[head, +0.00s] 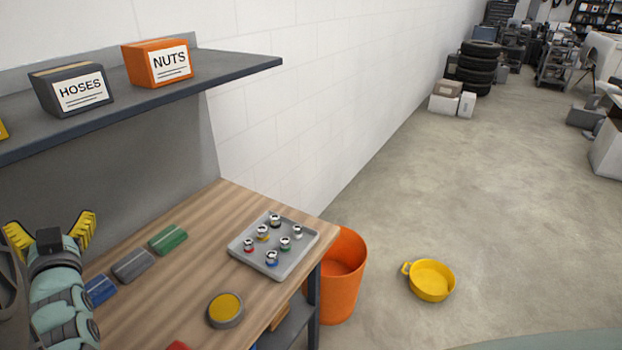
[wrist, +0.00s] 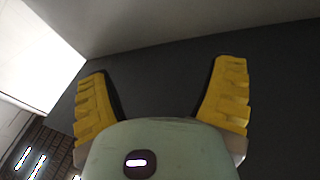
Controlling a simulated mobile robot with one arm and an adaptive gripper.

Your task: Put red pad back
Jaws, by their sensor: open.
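A red pad (head: 178,346) shows only in part at the bottom edge of the head view, lying on the wooden workbench (head: 205,215). A blue pad (head: 101,290), a grey pad (head: 133,264) and a green pad (head: 168,239) lie in a row on the bench. My gripper (head: 50,230) is raised at the left of the head view, near the grey back panel. Its yellow fingers are spread apart and empty. In the wrist view my gripper (wrist: 160,100) is open before a dark grey surface, with no pad in sight.
A tray (head: 290,262) of small jars and a round yellow-topped tin (head: 226,309) stand on the bench. An orange bucket (head: 343,280) and yellow pan (head: 431,280) are on the floor.

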